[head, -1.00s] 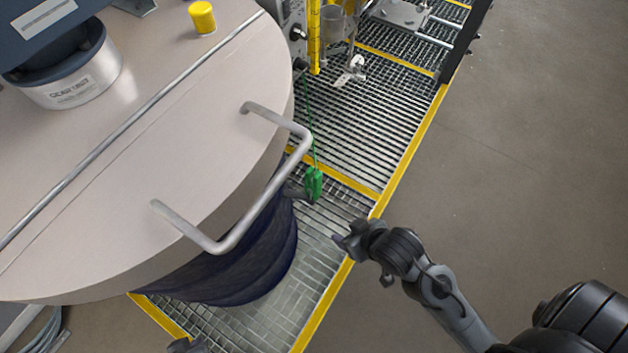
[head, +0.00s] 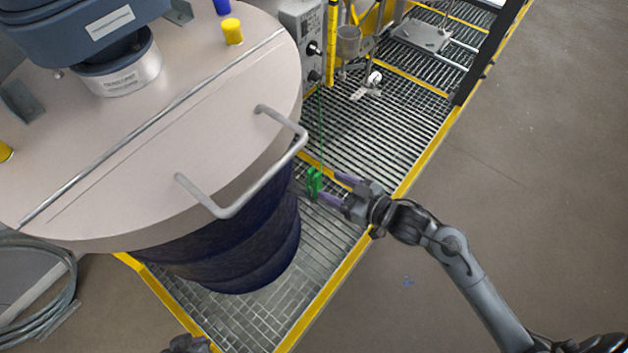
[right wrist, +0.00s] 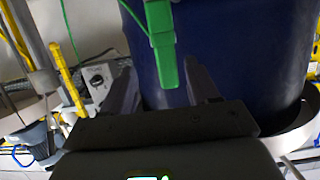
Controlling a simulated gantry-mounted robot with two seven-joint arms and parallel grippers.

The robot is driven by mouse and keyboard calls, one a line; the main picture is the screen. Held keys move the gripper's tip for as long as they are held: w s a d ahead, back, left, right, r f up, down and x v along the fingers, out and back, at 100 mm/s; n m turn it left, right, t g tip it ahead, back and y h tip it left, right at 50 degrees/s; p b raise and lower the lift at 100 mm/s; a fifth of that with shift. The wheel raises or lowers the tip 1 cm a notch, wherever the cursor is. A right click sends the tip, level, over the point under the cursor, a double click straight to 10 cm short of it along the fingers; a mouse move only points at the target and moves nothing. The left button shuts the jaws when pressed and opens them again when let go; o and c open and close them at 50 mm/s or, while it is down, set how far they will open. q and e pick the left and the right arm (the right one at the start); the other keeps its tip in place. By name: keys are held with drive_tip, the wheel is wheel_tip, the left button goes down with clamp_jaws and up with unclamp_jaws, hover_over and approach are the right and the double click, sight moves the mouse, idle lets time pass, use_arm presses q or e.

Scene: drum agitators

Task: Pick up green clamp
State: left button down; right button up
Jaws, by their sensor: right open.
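The green clamp (head: 314,182) is at the side of the dark blue drum (head: 240,240), below the lid handle, with a thin green cord running up from it. My right gripper (head: 328,187) is open, its fingers pointing left at the clamp. In the right wrist view the clamp (right wrist: 164,50) hangs in front of the drum (right wrist: 225,45), and its lower end shows between the two open fingers (right wrist: 160,90). I cannot tell whether a finger touches it. A small part of what seems to be my left arm shows at the bottom edge of the head view; its fingers are not visible.
A control box (head: 305,45) stands behind. The metal grating (head: 390,125) has yellow edges.

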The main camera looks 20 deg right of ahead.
sight(319, 184)
drive_tip(key=shift+w+a+f, duration=0.25)
drive_tip(key=shift+w, duration=0.1)
drive_tip(key=b+x, duration=0.1)
drive_tip(key=x, duration=0.3)
drive_tip(key=shift+a+b, duration=0.35)
drive_tip(key=shift+a, duration=0.05)
drive_tip(key=shift+w+a, duration=0.2)
drive_tip(key=shift+w, duration=0.3)
drive_tip(key=shift+s, duration=0.1)
drive_tip(key=c, duration=1)
drive_tip(key=shift+c, duration=0.2)
